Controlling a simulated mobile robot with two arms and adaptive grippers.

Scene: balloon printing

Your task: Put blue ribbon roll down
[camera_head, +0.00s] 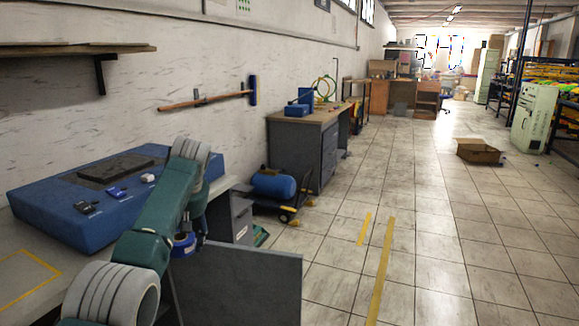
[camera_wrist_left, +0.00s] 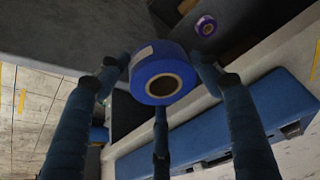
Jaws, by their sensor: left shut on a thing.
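The blue ribbon roll (camera_wrist_left: 141,72) is in the middle of the left wrist view, with its round brown-edged core hole facing the camera. My left gripper (camera_wrist_left: 162,68) is shut on it, with dark fingers on both sides and one below. In the head view the blue ribbon roll (camera_head: 184,249) shows small under my green arm, off the right edge of the workbench. My left gripper (camera_head: 192,226) is mostly hidden there behind the arm. My right gripper is not in view.
A workbench (camera_head: 25,244) with a yellow taped outline carries a blue machine (camera_head: 75,225). A grey panel (camera_head: 240,285) stands at the lower middle. A small purple roll (camera_wrist_left: 206,26) lies in a dark space in the left wrist view. The tiled floor (camera_head: 440,220) to the right is mostly clear.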

